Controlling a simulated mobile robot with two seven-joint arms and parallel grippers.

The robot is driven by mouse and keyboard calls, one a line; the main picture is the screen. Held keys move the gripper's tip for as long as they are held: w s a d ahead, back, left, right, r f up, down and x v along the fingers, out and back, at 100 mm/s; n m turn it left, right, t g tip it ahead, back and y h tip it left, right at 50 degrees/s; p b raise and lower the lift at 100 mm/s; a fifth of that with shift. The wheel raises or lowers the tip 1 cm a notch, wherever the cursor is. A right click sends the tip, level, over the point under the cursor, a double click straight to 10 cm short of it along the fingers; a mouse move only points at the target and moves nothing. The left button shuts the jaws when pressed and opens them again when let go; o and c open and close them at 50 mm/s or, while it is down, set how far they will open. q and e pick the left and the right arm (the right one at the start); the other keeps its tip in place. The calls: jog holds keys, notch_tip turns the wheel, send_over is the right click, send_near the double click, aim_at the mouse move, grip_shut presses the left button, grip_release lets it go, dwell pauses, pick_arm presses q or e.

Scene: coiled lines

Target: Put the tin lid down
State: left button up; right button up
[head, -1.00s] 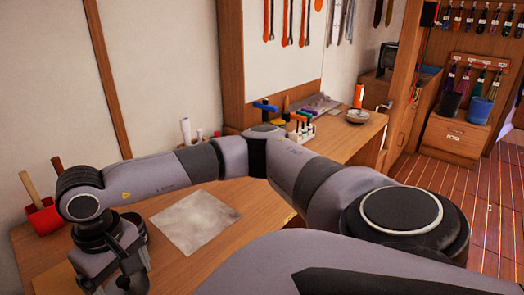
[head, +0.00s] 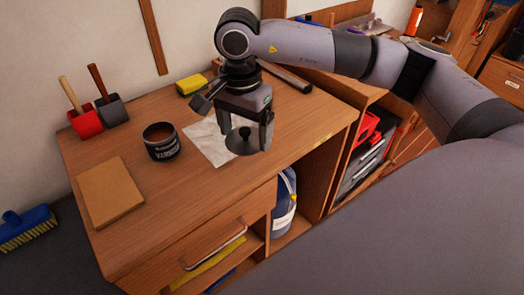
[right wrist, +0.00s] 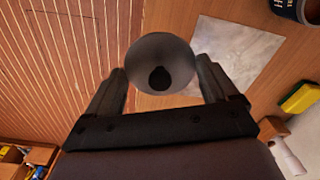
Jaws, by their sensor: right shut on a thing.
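My right gripper (head: 246,132) is shut on the tin lid (head: 243,146), a round grey disc with a dark knob in its middle. An open dark tin (head: 161,148) with brown contents stands left of the sheet. My left gripper is not in view.
The wooden bench (head: 150,215) holds a brown board (head: 110,191), red and grey holders (head: 84,121) with wooden handles, and a yellow sponge (head: 191,85). A dark bar (head: 285,77) lies behind my gripper. Bare bench top lies around the tin and sheet.

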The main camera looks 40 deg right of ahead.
jog(key=r+m, duration=0.1)
jog(key=m, duration=0.3)
jog(key=w+d+r+m, duration=0.1)
jog(key=r+m, duration=0.1)
jog(key=m, duration=0.2)
jog(key=w+d+r+m, duration=0.1)
jog(key=m, duration=0.4)
jog(key=shift+d+r, duration=0.25)
jog(key=shift+r, duration=0.15)
jog(key=w+d+r+m, duration=0.1)
jog(key=d+r+m, duration=0.35)
jog(key=m, duration=1.35)
jog(key=f, duration=0.8)
jog(key=a+f, duration=0.1)
jog(key=f, duration=0.3)
jog(key=shift+f+b, duration=0.4)
notch_tip(320, 180, down, 5)
jog(key=shift+a+f, duration=0.1)
jog(key=shift+w, duration=0.1)
